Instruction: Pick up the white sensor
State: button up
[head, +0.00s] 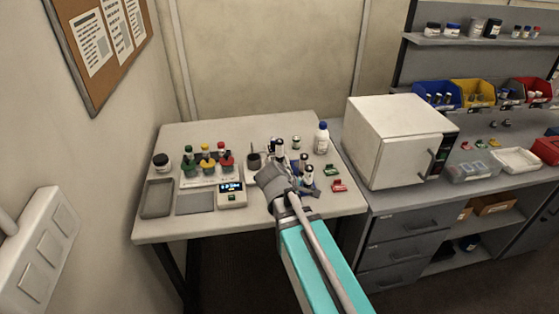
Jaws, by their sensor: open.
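My gripper (287,172) is over the front right part of the light table (260,222), at the end of my arm. It is open, and no object shows between its fingers, though they are small and partly hidden. A small white device (232,198) with a lit display and a green mark stands on the table just left of my gripper, apart from it. I cannot tell whether it is the white sensor. No other thing is clearly a white sensor; my gripper and wrist hide part of the table.
A white bottle with a blue cap (321,138) and small red and green items (338,186) are right of my gripper. A white oven-like box (392,140) stands further right.

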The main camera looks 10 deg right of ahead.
aim_at(278, 147)
jog(key=w+a+n+t+h+b, duration=0.1)
jog(key=w+n, duration=0.1)
jog(key=w+a+n+t+h+b, duration=0.1)
jog(key=w+n+b, duration=0.1)
jog(key=n, duration=0.1)
jog(key=w+a+n+t+h+b, duration=0.1)
jog(key=w+n+t+b, duration=0.1)
jog(key=n, duration=0.1)
jog(key=shift+w+r, duration=0.1)
jog(key=shift+w, duration=0.2)
jog(key=w+a+r+n+t+b, duration=0.2)
jog(key=w+a+n+t+b, duration=0.2)
jog(key=n, duration=0.6)
jog(key=w+a+t, duration=0.1)
jog(key=a+t, duration=0.1)
jog(key=a, duration=0.1)
jog(key=shift+a+r+n+b, duration=0.3)
jog(key=shift+r+b, duration=0.1)
jog(key=shift+d, duration=0.1)
jog(key=shift+x, duration=4.25)
jog(key=shift+r, duration=0.1)
jog(key=shift+x, duration=2.6)
jog(key=shift+r, duration=0.15)
